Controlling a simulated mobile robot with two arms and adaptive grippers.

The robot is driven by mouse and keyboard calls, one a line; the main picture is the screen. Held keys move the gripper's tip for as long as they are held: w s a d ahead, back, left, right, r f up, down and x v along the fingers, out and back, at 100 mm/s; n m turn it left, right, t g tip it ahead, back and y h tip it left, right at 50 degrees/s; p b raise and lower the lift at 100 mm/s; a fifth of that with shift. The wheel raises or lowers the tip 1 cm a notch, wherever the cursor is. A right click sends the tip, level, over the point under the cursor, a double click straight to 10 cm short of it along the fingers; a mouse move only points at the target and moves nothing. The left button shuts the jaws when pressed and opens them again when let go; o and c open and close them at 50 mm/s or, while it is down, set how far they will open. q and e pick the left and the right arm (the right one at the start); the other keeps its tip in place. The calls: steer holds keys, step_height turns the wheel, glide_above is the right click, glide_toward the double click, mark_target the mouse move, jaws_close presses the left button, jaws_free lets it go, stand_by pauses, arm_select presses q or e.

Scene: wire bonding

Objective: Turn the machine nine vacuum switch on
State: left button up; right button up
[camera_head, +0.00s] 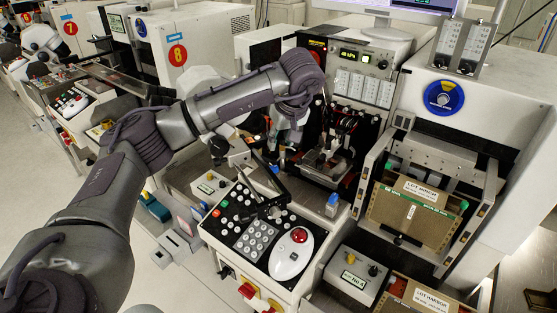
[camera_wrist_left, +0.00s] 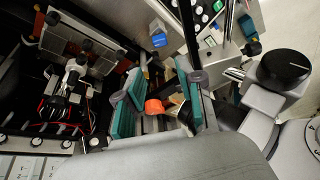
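Machine nine is likely the middle machine (camera_head: 352,62), beside the machine marked 8. I cannot single out its vacuum switch; small toggles and knobs show on a box (camera_head: 208,184) left of the keypad console (camera_head: 262,232). My left gripper (camera_head: 270,143) is over the machine's front, partly hidden by my arm. In the left wrist view its teal-padded fingers (camera_wrist_left: 156,100) stand apart. An orange-red part (camera_wrist_left: 154,107) shows between them; I cannot tell whether they touch it. My right gripper is not in view.
A bonding head (camera_head: 340,135) stands right of my gripper. A control box marked No 4 (camera_head: 355,276) and a brown lot magazine (camera_head: 415,205) are to the right. In the wrist view, a black knob (camera_wrist_left: 284,66) is close on the right. Open floor lies at lower left.

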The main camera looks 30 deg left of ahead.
mark_target(274, 167)
arm_select(q)
steer(key=p+x, duration=0.1)
steer(key=x, duration=0.4)
steer(key=p+x, duration=0.1)
steer(key=x, duration=0.5)
steer(key=shift+s+f+p, duration=0.15)
steer(key=shift+f+p, duration=0.2)
steer(key=shift+p, duration=0.05)
steer(key=shift+a+f, duration=0.1)
steer(key=shift+f, duration=0.15)
steer(key=shift+c, duration=1)
jaws_close()
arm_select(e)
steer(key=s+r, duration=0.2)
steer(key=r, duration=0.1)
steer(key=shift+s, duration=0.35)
